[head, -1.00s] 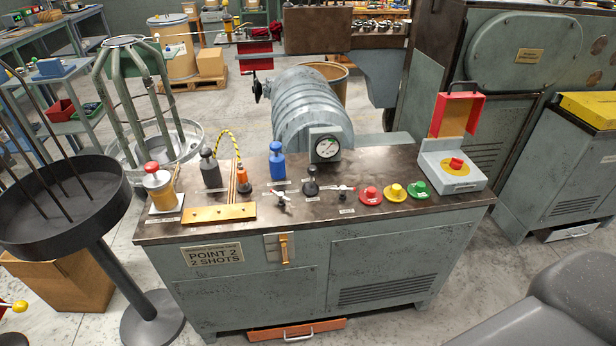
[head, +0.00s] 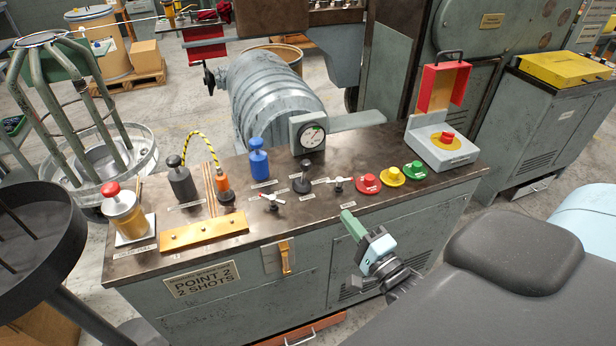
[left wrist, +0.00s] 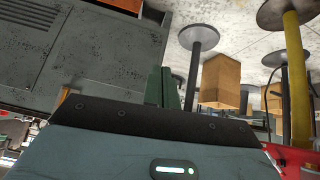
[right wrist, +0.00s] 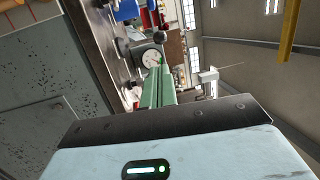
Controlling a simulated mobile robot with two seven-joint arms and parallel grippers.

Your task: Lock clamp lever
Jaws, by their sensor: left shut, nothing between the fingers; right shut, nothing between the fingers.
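The console top carries small levers: one with a red-and-white handle (head: 270,199), a black knob lever (head: 303,178) and another with a red-and-white handle (head: 340,183). Their labels are too small to read, so I cannot tell which is the clamp lever. My right gripper (head: 348,218) is shut and empty, in front of the console's front edge below the right-hand lever, apart from the levers. Its green fingers point at the console top in the right wrist view (right wrist: 157,80). My left gripper (left wrist: 162,75) is shut and empty, low beside the console front; it is outside the head view.
Red, yellow and green buttons (head: 391,176) and a box with a raised red cover (head: 445,143) stand at the right. A black round tray (head: 40,245) is at left.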

